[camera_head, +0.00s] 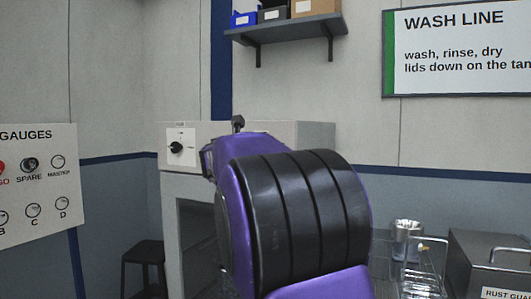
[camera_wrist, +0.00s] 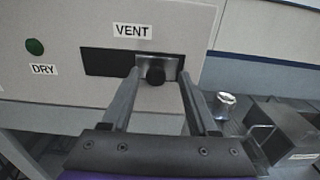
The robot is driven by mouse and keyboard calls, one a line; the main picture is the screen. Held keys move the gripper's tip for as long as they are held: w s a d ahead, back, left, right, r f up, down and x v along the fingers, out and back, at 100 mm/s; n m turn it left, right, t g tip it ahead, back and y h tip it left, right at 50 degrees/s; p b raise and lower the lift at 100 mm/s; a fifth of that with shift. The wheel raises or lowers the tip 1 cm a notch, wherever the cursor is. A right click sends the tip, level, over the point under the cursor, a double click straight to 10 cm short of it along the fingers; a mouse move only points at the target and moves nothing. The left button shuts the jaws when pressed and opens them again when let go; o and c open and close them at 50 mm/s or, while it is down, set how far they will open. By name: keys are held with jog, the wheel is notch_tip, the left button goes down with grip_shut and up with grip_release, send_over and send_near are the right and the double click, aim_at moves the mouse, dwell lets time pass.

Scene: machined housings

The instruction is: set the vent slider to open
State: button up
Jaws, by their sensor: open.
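The vent slider (camera_wrist: 155,75) shows in the wrist view under the "VENT" label (camera_wrist: 132,31). It is a metal plate with a round black knob, at the right end of a dark horizontal slot (camera_wrist: 105,62). My gripper (camera_wrist: 159,72) is open, with one finger on each side of the knob. I cannot tell whether either finger touches it. In the head view my purple and black arm covers the gripper and the slider. No open or shut marks are readable beside the slot.
A green button (camera_wrist: 35,47) labelled "DRY" is left of the slot. The beige cabinet (camera_head: 315,133) also carries a black dial (camera_head: 177,147). A wire rack with a metal cup (camera_head: 406,240) and a dark box (camera_head: 488,262) stand to the right. A stool (camera_head: 145,254) is at left.

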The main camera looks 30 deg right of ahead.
jog(key=v, duration=1.2)
jog(key=shift+b, duration=0.3)
